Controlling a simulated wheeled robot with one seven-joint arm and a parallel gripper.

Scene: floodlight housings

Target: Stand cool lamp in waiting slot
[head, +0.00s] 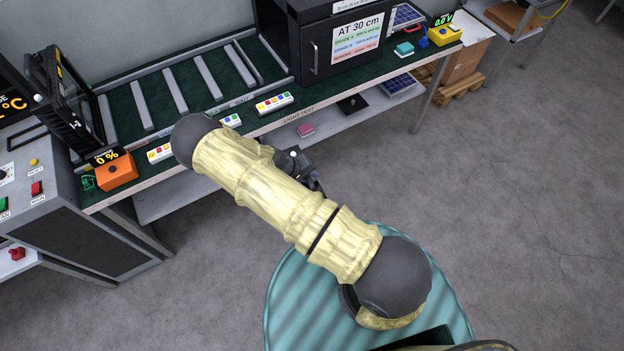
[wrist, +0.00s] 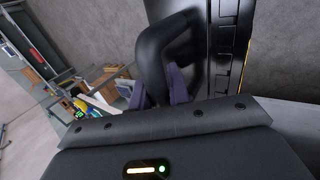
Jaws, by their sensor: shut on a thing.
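My gripper (wrist: 158,90) is shut on the bracket handle of a black lamp (wrist: 230,60) in the wrist view. The lamp has a ribbed side and a thin yellow edge, and runs out of the top of the picture. In the head view my arm covers most of the gripper and lamp; only dark parts show beside the arm. The slots are gaps between grey slanted bars (head: 171,92) on the green bench top (head: 125,105). The bars look free of lamps.
A black framed unit (head: 65,100) stands at the bench's left end, behind an orange 0 % box (head: 117,171). A black box marked AT 30 cm (head: 340,45) stands right of the bars. Button strips (head: 274,103) line the front edge. The floor at right is clear.

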